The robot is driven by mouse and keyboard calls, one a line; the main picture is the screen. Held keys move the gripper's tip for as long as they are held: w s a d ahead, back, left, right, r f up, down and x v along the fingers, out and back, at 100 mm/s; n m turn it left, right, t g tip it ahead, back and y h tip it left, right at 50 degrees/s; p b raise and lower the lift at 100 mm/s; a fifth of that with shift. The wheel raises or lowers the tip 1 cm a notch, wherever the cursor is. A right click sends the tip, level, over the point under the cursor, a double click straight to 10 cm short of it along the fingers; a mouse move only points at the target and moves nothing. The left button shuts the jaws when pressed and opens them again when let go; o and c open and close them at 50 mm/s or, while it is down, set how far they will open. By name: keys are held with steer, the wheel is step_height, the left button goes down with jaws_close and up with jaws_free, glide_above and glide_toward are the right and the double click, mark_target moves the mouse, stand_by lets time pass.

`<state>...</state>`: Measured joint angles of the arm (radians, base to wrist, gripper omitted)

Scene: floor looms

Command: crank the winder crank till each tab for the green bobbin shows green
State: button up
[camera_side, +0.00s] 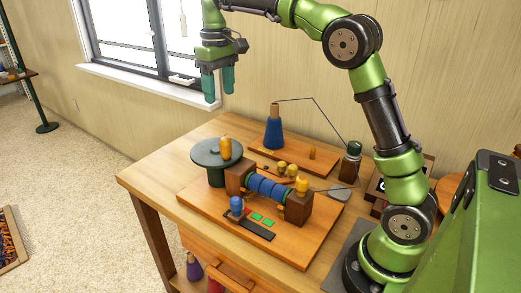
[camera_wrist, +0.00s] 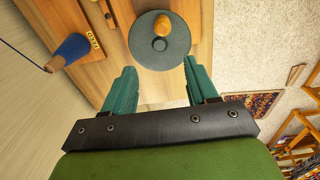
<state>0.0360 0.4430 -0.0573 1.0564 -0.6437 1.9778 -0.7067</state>
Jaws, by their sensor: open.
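The winder crank is a dark green disc (camera_side: 217,153) with an upright orange knob (camera_side: 225,148), at the left end of the winder on the table. The wrist view shows the disc (camera_wrist: 172,52) and knob (camera_wrist: 162,24) ahead of my fingers. My gripper (camera_side: 218,88) is open and empty, well above the crank and apart from it; its teal fingers (camera_wrist: 159,72) are spread. A blue-wound roller (camera_side: 268,188) lies between brown blocks. In front are two green tabs (camera_side: 262,219) and a reddish one beside a small blue bobbin (camera_side: 236,206). I cannot make out which bobbin is the green one.
A blue cone of yarn (camera_side: 273,132) stands at the back, also in the wrist view (camera_wrist: 70,51). A thin line runs from it to a dark bottle-like post (camera_side: 350,162). Air around my gripper is clear.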

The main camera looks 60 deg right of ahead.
mark_target(224, 138)
steer(key=f, duration=1.6)
steer(key=shift+s+a+f, duration=0.1)
steer(key=shift+s+a, duration=0.15)
steer(key=shift+s, duration=0.15)
steer(key=shift+c, duration=0.3)
jaws_close()
